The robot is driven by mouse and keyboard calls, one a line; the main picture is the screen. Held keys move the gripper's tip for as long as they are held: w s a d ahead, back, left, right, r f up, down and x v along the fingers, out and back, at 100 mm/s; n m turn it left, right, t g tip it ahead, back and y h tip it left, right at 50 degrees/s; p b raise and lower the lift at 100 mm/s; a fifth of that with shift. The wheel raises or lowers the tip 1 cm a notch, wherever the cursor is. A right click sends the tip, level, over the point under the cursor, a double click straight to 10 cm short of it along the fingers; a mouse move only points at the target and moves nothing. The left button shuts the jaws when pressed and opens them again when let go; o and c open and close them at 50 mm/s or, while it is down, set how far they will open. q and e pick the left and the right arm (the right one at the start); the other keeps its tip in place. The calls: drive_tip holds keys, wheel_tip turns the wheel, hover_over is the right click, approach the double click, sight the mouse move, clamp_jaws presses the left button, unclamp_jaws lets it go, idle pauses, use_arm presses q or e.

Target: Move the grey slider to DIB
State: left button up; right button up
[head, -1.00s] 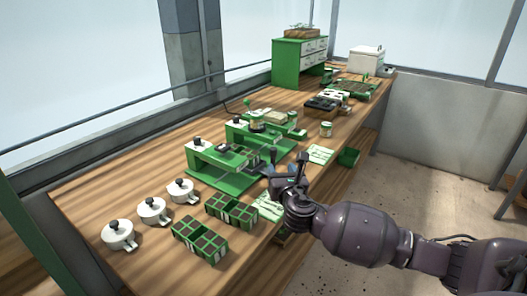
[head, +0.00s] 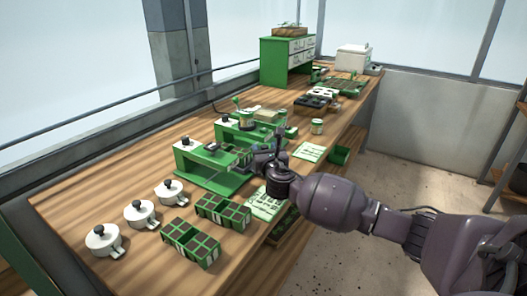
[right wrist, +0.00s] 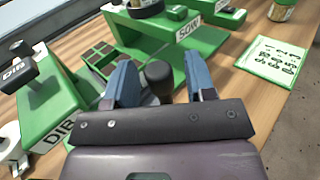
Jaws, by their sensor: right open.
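In the right wrist view a dark grey knob (right wrist: 159,76) on a paler stem, which looks like the grey slider's handle, stands between my blue fingers. My right gripper (right wrist: 143,76) is open, with a finger on each side of the knob; I cannot tell whether they touch it. In the head view my right gripper (head: 266,155) is at the presses' front edge and hides the slider. The green press labelled DIB (head: 205,172) is left of it. The green press labelled SOW (right wrist: 200,38) is beyond the knob. My left gripper is not in view.
A dark-celled tray (right wrist: 100,58) lies between the presses. Two green cell trays (head: 222,211) (head: 190,246) and several white lidded pots (head: 139,213) stand on the bench's near part. Printed cards (head: 309,152) lie along the front edge, near a green bin (head: 341,154).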

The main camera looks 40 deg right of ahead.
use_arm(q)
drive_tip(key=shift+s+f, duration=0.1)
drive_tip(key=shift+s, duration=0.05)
use_arm(e)
drive_tip(key=shift+w+d, duration=0.1)
clamp_jaws()
use_arm(q)
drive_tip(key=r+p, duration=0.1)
drive_tip(key=p, duration=0.1)
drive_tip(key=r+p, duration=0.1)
drive_tip(key=p, duration=0.1)
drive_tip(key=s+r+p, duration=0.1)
drive_tip(key=p, duration=0.1)
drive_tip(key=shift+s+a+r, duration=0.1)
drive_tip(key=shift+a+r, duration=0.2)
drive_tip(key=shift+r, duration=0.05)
use_arm(e)
drive_tip(key=s+a, duration=0.4)
drive_tip(key=a, duration=0.5)
drive_tip(key=shift+a, duration=0.35)
drive_tip(key=shift+c, duration=1.7)
unclamp_jaws()
drive_tip(key=shift+f, duration=0.15)
drive_tip(key=o, duration=0.3)
drive_tip(key=shift+a, duration=0.1)
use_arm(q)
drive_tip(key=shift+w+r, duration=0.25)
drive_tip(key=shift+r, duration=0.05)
use_arm(e)
drive_tip(key=shift+o, duration=0.2)
